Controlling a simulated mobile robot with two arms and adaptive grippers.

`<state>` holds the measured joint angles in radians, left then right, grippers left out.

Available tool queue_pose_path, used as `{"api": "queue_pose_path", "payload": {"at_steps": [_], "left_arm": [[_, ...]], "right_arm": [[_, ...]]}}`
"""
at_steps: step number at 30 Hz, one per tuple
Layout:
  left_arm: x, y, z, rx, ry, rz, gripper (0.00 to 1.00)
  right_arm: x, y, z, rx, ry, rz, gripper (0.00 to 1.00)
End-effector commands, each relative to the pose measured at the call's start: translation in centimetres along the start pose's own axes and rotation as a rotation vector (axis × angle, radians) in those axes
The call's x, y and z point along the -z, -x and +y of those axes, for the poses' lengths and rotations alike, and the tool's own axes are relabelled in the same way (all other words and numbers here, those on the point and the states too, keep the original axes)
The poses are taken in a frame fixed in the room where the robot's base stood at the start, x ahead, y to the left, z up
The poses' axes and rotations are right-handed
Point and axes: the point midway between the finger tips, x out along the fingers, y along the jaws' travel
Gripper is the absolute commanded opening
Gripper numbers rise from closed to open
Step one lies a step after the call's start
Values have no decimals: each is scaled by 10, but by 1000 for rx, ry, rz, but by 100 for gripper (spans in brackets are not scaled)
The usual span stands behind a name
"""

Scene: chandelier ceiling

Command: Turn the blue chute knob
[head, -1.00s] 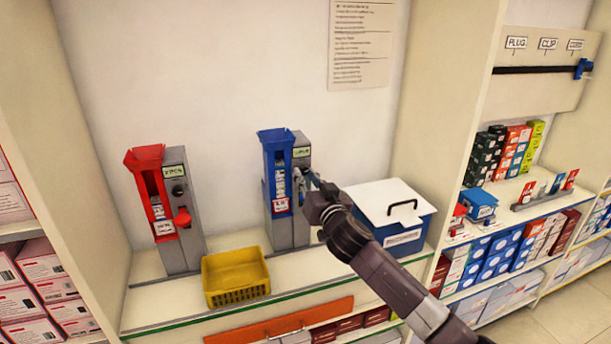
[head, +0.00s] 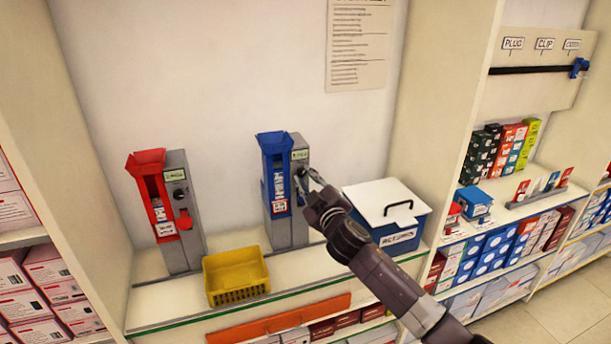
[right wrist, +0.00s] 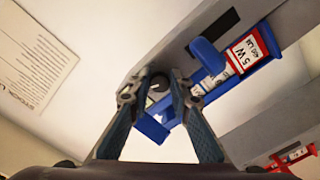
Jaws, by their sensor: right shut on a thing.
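The blue chute (head: 275,165) stands on the counter, fixed to a grey dispenser body (head: 298,225). It also shows in the right wrist view (right wrist: 240,72), with white and red labels. My right gripper (head: 302,177) is at the front of that grey body. In the right wrist view, its two fingertips (right wrist: 159,90) are closed around a small dark round knob (right wrist: 158,84) on the grey face. The fingers hide most of the knob, so its angle cannot be told. My left gripper is not in view.
A red chute dispenser (head: 152,190) stands to the left. A yellow basket (head: 237,293) sits in front, between the two dispensers. A blue box with a white lid (head: 371,202) is close by on the right, under my right forearm's side. Stocked shelves line both sides.

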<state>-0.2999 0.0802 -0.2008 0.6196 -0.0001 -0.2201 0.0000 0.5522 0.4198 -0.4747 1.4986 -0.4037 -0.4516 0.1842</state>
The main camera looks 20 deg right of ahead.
Motion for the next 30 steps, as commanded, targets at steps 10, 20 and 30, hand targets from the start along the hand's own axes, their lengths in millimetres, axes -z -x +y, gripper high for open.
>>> {"api": "queue_pose_path", "payload": {"at_steps": [10,20,30], "left_arm": [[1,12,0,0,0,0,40],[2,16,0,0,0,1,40],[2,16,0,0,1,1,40]], "right_arm": [[1,0,2,1,268,1,0],[1,0,2,0,397,2,0],[1,0,2,0,423,2,0]]}}
